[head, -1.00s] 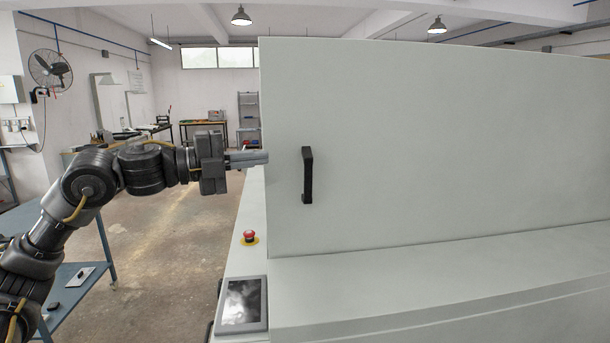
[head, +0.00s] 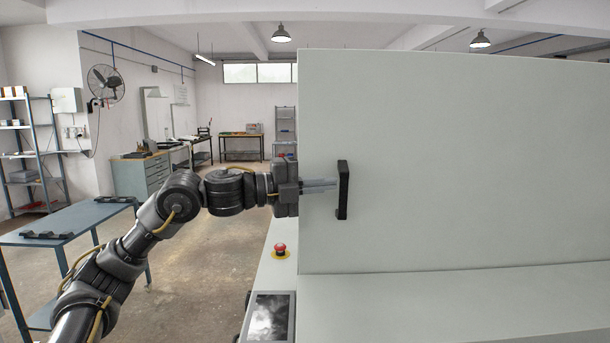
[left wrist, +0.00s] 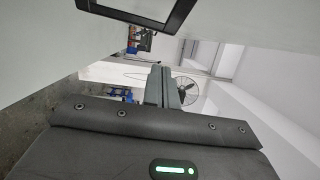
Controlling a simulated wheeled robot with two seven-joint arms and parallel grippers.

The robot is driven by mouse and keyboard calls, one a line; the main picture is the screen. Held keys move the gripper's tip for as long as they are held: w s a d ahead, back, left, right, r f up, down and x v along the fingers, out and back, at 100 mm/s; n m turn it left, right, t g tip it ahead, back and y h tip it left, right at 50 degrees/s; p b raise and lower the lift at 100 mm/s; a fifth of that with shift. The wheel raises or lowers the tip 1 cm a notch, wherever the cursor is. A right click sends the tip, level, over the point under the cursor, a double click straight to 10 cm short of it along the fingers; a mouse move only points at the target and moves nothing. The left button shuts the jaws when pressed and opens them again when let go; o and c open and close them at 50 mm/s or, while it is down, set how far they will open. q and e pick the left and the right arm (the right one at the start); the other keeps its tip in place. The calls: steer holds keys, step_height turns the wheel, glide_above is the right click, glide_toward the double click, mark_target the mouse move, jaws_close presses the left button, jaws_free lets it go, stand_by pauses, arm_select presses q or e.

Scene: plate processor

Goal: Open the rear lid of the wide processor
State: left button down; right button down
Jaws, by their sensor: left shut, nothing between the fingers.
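The wide processor's large white lid (head: 450,160) fills the right half of the head view. It stands upright, with a black vertical handle (head: 343,190) near its left edge. My left gripper (head: 335,185) is shut and empty. Its fingertips are at the left side of the handle in the head view; whether they touch it I cannot tell. In the left wrist view the shut fingers (left wrist: 162,88) point towards the room, and a dark handle-like frame (left wrist: 178,15) shows at the top edge. My right gripper is not in view.
A red emergency button (head: 280,249) and a dark screen (head: 269,316) sit on the processor's left ledge. A blue table (head: 75,222) stands at the left. Open floor lies between the table and the processor.

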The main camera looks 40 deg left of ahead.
mark_target(347, 175)
arm_select(q)
steer(key=w+p, duration=0.2)
steer(key=w, duration=0.1)
steer(key=w+p, duration=0.1)
steer(key=w, duration=0.1)
steer(key=shift+w+d+r, duration=0.1)
steer(key=shift+w+r, duration=0.15)
steer(key=shift+r, duration=0.1)
